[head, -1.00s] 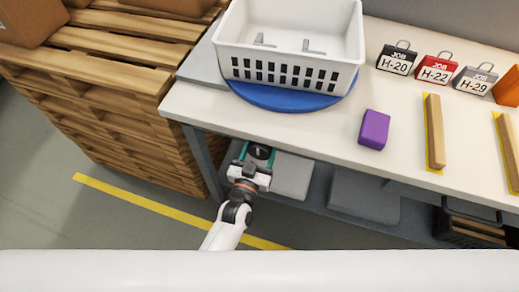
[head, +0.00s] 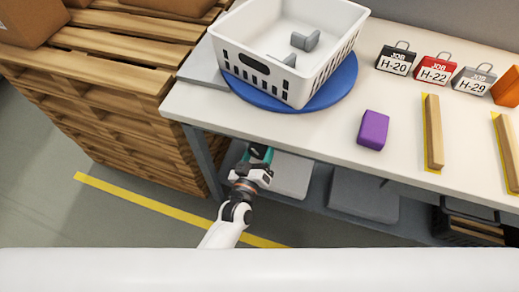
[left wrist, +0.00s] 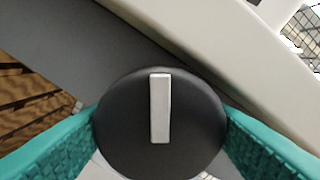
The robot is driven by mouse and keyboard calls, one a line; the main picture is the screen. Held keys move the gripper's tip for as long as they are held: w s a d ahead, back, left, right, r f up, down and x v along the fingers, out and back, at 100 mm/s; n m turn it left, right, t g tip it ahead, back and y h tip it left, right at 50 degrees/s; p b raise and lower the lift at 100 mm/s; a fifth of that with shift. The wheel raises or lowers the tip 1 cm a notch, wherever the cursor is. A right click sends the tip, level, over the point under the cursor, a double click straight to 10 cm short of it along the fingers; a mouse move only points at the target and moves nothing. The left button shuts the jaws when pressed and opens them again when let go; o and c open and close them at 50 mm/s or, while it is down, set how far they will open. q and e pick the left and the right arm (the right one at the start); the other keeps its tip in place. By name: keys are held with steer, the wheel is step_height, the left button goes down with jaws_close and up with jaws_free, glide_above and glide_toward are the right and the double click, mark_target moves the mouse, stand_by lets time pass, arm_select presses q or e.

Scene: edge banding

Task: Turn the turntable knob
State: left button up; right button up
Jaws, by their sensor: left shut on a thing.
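The turntable is a blue disc (head: 335,91) on the workbench, with a white basket (head: 315,80) standing on it, turned at an angle to the bench edge. The knob (left wrist: 180,125) is round and black with a light bar mark, and fills the middle of the left wrist view. My left gripper (head: 257,154) is at the bench's front edge, below the turntable. Its teal fingers are on both sides of the knob and shut on it. In the head view the knob is mostly hidden by the gripper. My right gripper is not in view.
A purple block (head: 373,130) and a wooden strip (head: 434,132) lie on the workbench (head: 310,135). Job tags, such as the red H-22 tag (head: 435,70), stand behind. Wooden pallets (head: 110,90) are stacked at the left. Grey pieces (head: 305,41) lie in the basket.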

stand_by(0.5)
arm_select(q)
steer(key=o, duration=1)
steer(key=shift+c, duration=0.2)
